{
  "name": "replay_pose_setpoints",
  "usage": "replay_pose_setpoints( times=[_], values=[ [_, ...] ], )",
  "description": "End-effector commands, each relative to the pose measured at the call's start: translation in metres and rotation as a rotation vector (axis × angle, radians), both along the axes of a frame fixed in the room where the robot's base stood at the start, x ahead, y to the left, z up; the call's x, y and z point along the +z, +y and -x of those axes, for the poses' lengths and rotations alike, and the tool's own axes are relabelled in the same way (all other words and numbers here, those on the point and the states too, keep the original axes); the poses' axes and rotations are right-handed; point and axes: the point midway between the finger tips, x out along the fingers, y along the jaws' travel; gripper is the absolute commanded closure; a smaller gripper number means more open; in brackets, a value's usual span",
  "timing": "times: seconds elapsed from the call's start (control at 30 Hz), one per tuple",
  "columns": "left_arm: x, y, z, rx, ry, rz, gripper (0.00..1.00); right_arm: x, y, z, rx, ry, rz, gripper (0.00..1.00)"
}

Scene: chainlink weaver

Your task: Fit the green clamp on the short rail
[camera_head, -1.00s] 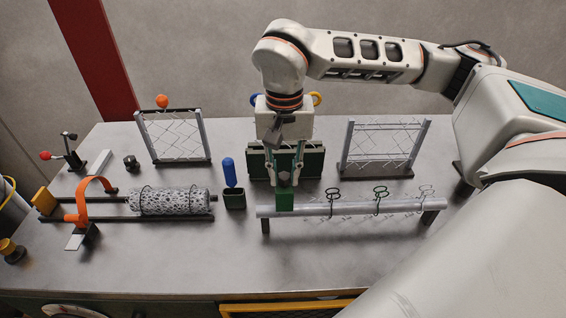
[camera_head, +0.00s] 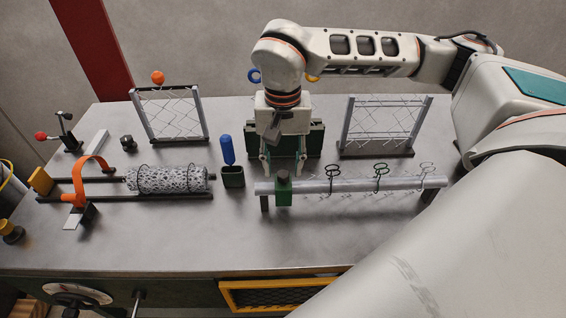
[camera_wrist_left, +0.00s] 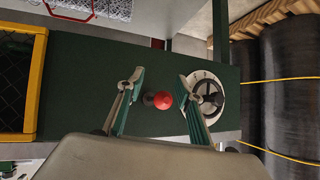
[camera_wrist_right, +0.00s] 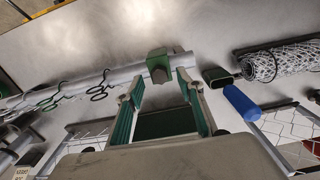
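The green clamp (camera_head: 284,191) sits around the left end of the short rail (camera_head: 350,186), a pale bar on dark feet along the bench front. Its dark top knob points up. In the right wrist view the green clamp (camera_wrist_right: 160,64) is on the rail (camera_wrist_right: 115,76), just beyond the fingertips. My right gripper (camera_head: 283,166) is open and empty, behind and slightly above the clamp, apart from it. It also shows open in the right wrist view (camera_wrist_right: 165,92). My left gripper (camera_wrist_left: 160,82) is open and empty, over a green panel with a red knob (camera_wrist_left: 163,100).
Mesh frames (camera_head: 172,115) stand behind, and a mesh roll (camera_head: 172,179) lies left. The bench front is clear.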

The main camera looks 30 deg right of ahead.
Motion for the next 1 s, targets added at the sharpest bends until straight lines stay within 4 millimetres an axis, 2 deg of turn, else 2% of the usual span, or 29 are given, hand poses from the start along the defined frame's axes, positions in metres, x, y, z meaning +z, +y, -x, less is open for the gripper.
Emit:
replay_pose_setpoints(
  times=[0.33,0.47,0.8,1.0],
  values=[
    [-0.004,0.003,0.003,0.007,0.011,-0.004,0.64,0.001,0.000,0.000,0.000,0.001,0.001,0.59],
    [-0.004,0.003,0.002,0.006,0.008,-0.004,0.64,0.010,0.000,-0.001,0.000,-0.003,-0.001,0.59],
    [-0.002,0.002,0.001,0.005,0.005,-0.003,0.64,0.073,0.000,-0.001,0.000,-0.006,0.000,0.59],
    [-0.002,0.002,0.000,0.004,0.004,-0.003,0.64,0.104,0.000,-0.001,-0.001,-0.003,0.001,0.59]
  ],
)
